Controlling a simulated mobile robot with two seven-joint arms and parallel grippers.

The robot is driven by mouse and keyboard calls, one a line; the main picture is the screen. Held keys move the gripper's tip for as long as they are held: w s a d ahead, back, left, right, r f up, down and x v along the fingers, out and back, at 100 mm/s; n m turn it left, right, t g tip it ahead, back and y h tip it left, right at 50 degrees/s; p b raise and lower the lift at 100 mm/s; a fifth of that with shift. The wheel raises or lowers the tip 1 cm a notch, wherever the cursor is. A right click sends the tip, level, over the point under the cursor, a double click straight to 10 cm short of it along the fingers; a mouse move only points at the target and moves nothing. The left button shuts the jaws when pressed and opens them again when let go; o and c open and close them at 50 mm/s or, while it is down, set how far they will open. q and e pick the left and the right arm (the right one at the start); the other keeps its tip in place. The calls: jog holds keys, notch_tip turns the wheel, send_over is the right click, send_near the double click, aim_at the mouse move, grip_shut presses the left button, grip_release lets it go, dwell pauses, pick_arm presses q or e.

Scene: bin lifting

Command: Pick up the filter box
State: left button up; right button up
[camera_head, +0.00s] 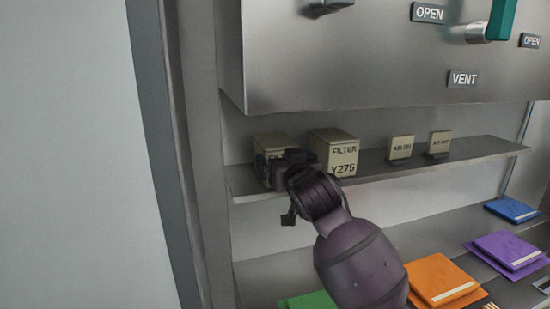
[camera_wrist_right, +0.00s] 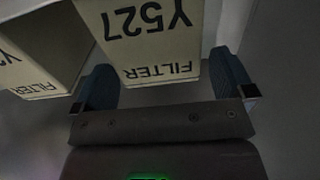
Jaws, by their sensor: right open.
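Two tan filter boxes stand side by side on a narrow grey shelf in the head view. The left filter box (camera_head: 272,142) is partly hidden behind my right gripper (camera_head: 276,170). The right filter box (camera_head: 333,150) is labelled FILTER Y275. In the right wrist view, the box labelled FILTER Y527 (camera_wrist_right: 152,35) appears upside down between the open fingers of my right gripper (camera_wrist_right: 163,72). One finger is on each side near its front face; I cannot tell if they touch it. The Y275 box (camera_wrist_right: 35,60) stands at the left of that view. My left gripper is not in view.
A metal cabinet (camera_head: 340,60) with OPEN and VENT labels hangs above the shelf (camera_head: 460,150). Two small tan labelled blocks (camera_head: 402,147) stand farther right on the shelf. Below, a lower surface holds orange (camera_head: 440,279), purple (camera_head: 505,250), blue and green flat items.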

jog(key=w, duration=0.2)
jog(key=w+f+p, duration=0.1)
jog(key=shift+w+a, duration=0.35)
jog(key=shift+a, duration=0.05)
jog(key=shift+w+a+f, duration=0.15)
jog(key=shift+w+a, duration=0.05)
jog(key=shift+w, duration=0.45)
jog(key=c, duration=0.8)
